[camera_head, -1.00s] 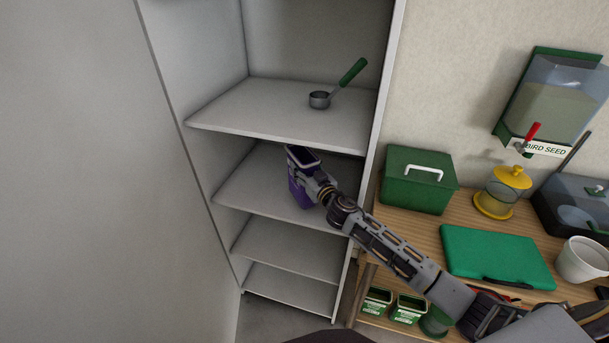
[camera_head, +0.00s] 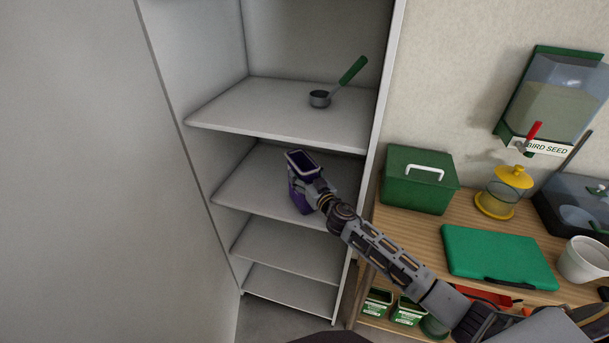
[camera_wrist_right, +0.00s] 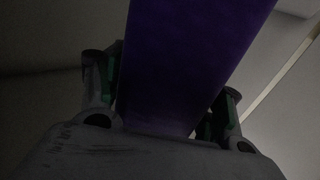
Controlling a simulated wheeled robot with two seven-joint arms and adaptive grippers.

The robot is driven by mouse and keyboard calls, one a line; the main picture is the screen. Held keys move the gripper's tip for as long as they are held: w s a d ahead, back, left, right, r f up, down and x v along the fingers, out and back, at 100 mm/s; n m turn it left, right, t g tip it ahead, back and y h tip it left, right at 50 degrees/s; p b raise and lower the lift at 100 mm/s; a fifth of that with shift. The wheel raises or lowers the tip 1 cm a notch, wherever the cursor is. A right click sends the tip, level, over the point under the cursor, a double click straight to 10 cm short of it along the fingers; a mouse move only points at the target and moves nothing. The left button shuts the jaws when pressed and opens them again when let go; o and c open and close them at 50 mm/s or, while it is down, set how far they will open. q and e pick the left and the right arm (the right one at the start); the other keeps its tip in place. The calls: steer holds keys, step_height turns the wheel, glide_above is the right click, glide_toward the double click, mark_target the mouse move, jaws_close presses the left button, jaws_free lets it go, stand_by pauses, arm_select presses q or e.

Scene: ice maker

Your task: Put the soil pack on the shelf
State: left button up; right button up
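The soil pack (camera_head: 301,198) is a purple box-shaped pack with a dark top. It is inside the cabinet, at the shelf board (camera_head: 244,188) below the one with the scoop. My right gripper (camera_head: 307,187) reaches in from the right and is shut on the pack. In the right wrist view the purple pack (camera_wrist_right: 185,60) fills the space between the two fingers. I cannot tell whether the pack's bottom touches the board. My left gripper is not in view.
The upper board (camera_head: 240,108) holds a metal scoop with a green handle (camera_head: 350,72). Lower boards (camera_head: 285,247) look empty. The cabinet's right side wall (camera_head: 388,75) stands close to my arm. A wooden bench (camera_head: 420,235) with a green box (camera_head: 415,185) and a green case (camera_head: 497,257) stands right.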

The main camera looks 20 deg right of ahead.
steer(key=shift+o, duration=0.4)
steer(key=shift+r, duration=0.2)
steer(key=shift+s+d+f, duration=0.1)
steer(key=shift+s, duration=0.6)
steer(key=s+d+b, duration=0.1)
steer(key=s+d, duration=0.1)
steer(key=s, duration=0.8)
steer(key=shift+s+b, duration=0.2)
steer(key=shift+b, duration=0.1)
stand_by(0.5)
